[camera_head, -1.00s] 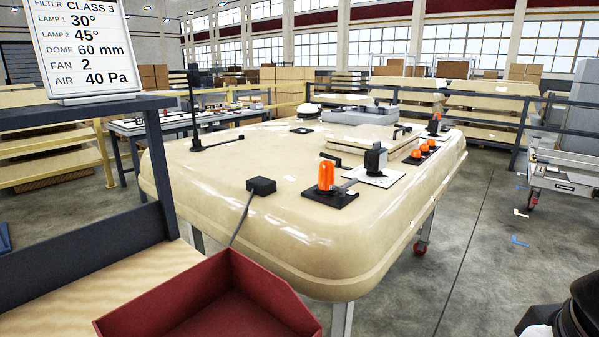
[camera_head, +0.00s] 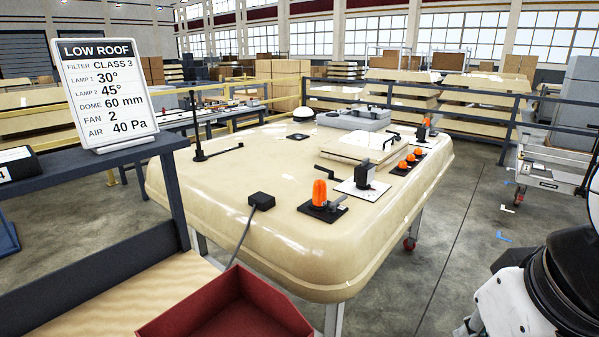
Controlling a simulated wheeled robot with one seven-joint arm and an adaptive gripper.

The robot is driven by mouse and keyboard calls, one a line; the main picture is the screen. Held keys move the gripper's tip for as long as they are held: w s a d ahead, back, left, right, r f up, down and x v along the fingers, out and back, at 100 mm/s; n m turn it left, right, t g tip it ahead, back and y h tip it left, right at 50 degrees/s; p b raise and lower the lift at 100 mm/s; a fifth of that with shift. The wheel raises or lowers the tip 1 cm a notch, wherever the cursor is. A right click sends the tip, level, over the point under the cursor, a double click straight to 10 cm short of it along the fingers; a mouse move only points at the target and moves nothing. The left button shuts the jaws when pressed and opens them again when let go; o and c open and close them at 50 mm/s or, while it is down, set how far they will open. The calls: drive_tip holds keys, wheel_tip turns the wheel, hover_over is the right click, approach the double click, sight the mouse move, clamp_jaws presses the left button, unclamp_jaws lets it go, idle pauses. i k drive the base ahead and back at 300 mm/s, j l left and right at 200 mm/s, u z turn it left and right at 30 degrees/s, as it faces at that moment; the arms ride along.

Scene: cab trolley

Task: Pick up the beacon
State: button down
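An orange beacon (camera_head: 319,193) stands upright on a dark square base plate (camera_head: 330,212) near the front edge of the cream cab roof (camera_head: 240,234). Several smaller orange domes (camera_head: 411,157) sit in a row on a dark plate farther right. Another orange piece (camera_head: 427,122) stands at the roof's far right corner. Part of my arm shows at the bottom right, well apart from the roof. My gripper's fingers cannot be made out.
A red open bin (camera_head: 215,300) stands in the front. A low-roof sign (camera_head: 108,92) stands on a dark shelf at the left. A black box (camera_head: 261,201) with a cable lies on the roof left of the beacon. Open floor (camera_head: 455,225) lies to the right.

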sight(319, 201)
drive_tip(key=i+l+z, duration=0.2)
drive_tip(key=i+z, duration=0.15)
drive_tip(key=i+l+z, duration=0.1)
drive_tip(key=i+z, duration=0.25)
drive_tip(key=i, duration=0.2)
drive_tip(key=i+l+u, duration=0.15)
drive_tip(key=i, duration=0.6)
drive_tip(key=i+u, duration=0.2)
drive_tip(key=u, duration=0.25)
drive_tip(key=i+l+u, duration=0.2)
drive_tip(key=u, duration=0.25)
drive_tip(key=i+l+u, duration=0.15)
drive_tip(key=u, duration=0.3)
drive_tip(key=i+l+u, duration=0.15)
drive_tip(key=u, duration=0.3)
drive_tip(key=l+u, duration=0.45)
drive_tip(key=i+j, duration=0.05)
